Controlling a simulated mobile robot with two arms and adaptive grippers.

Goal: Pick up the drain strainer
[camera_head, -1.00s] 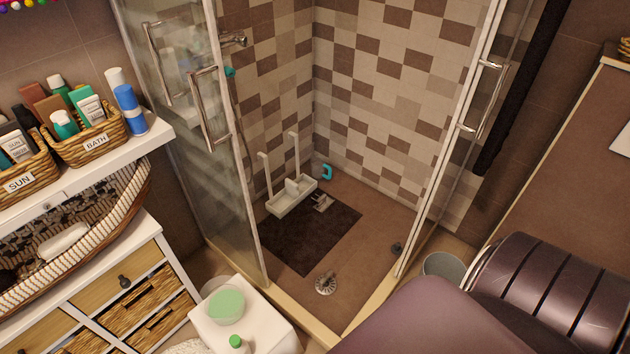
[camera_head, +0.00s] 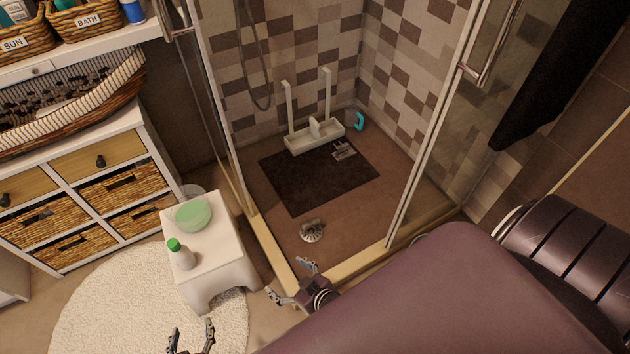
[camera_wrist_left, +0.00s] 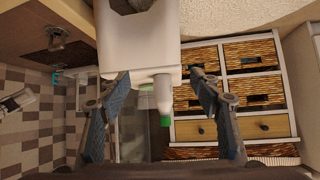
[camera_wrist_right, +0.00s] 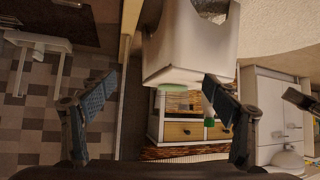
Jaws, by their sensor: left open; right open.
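The drain strainer (camera_head: 312,231) is a small, round, silvery metal piece with a raised top. It lies on the brown shower floor near the corner of the door sill in the head view. My left gripper (camera_head: 190,338) is open and empty at the bottom edge, over the round rug. My right gripper (camera_head: 290,282) is open and empty outside the shower, just in front of the sill and nearer the strainer. The open fingers also show in the left wrist view (camera_wrist_left: 160,85) and the right wrist view (camera_wrist_right: 160,85). I cannot surely make out the strainer in either wrist view.
A white stool (camera_head: 218,260) with a green bowl (camera_head: 193,214) and a green-capped bottle (camera_head: 182,255) stands left of my right gripper. The raised sill (camera_head: 272,250) and glass doors border the shower. A dark mat (camera_head: 318,176) and white caddy (camera_head: 314,136) lie behind the strainer.

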